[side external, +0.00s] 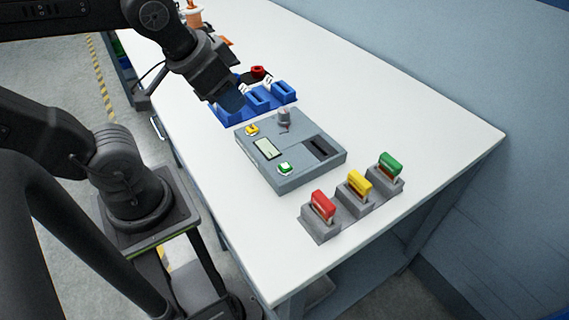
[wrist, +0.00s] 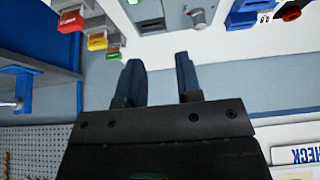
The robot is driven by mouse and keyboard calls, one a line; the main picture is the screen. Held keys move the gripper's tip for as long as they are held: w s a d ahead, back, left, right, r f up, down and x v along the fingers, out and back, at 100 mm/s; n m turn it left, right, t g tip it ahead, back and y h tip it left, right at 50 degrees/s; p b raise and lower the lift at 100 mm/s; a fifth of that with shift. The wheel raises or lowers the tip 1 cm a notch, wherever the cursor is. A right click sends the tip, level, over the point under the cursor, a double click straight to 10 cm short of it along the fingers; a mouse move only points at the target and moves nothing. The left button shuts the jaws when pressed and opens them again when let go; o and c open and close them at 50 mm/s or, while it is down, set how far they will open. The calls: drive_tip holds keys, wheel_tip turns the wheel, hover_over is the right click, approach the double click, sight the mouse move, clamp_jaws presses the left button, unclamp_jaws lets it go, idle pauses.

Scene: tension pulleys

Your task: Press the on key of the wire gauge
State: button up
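The wire gauge appears to be the grey box (side external: 300,171) on the white table in the side view. Its top carries a green key (side external: 285,168), a yellow key (side external: 252,130), a pale screen (side external: 267,148), a knob (side external: 284,116) and a dark slot. I cannot read any key label. Part of the box (wrist: 172,12) shows at the top edge of the wrist view. My gripper (side external: 232,98) is raised beyond the box's yellow-key end, in front of the blue holders. In the wrist view my gripper (wrist: 157,62) has its two dark blue fingers apart, with nothing between them.
Blue holders (side external: 258,99) stand just behind the box, with a red-topped item (side external: 258,71) near them. Grey blocks with red (side external: 322,205), yellow (side external: 360,182) and green (side external: 390,163) handles stand at the near right. The table's right side is clear.

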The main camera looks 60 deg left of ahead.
clamp_jaws()
idle(1.4)
